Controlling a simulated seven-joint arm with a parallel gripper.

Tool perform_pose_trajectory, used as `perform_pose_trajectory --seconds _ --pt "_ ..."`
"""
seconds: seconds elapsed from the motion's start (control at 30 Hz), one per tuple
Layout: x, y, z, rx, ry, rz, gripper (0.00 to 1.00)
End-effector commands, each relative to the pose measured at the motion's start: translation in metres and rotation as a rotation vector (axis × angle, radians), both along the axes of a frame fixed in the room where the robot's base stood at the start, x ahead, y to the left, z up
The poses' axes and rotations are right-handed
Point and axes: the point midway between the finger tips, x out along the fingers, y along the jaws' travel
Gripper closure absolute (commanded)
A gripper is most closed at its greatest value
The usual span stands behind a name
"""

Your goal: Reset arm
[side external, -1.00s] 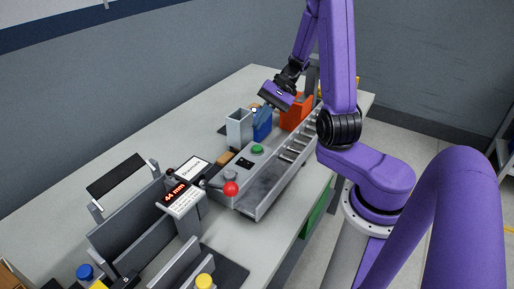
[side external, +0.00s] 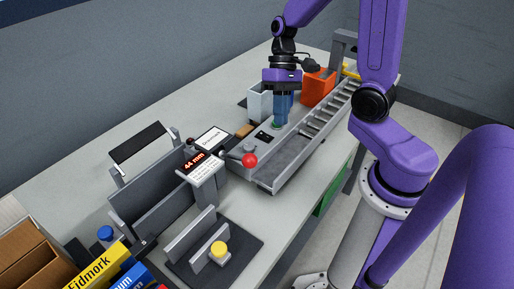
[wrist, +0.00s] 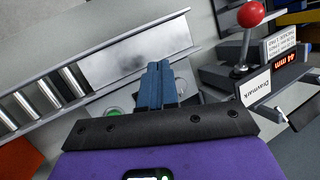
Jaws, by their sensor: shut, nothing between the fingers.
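My gripper (side external: 279,123) points down over the grey control panel (side external: 263,137) at the near end of the roller conveyor. Its blue fingers (wrist: 157,82) are together with nothing between them. The green button (wrist: 115,112) shows beside the fingers in the wrist view; in the side view the fingertips mostly hide it, and I cannot tell whether they touch it. A lever with a red ball (side external: 249,160) stands at the panel's near end, and it also shows in the wrist view (wrist: 250,14).
A roller conveyor (side external: 325,117) runs behind to the right. Grey (side external: 257,101) and orange (side external: 318,88) bins stand near my gripper. A display reading 44 mm (side external: 202,170) and a grey fixture (side external: 160,195) stand front left. Boxes (side external: 35,262) fill the near left corner.

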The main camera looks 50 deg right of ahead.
Motion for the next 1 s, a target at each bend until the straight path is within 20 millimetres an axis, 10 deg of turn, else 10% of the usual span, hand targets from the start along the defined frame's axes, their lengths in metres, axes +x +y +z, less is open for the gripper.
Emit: perform_pose_trajectory --seconds 1.0 --pt "-0.12 0.044 0.027 -0.171 -0.428 1.078 1.0"
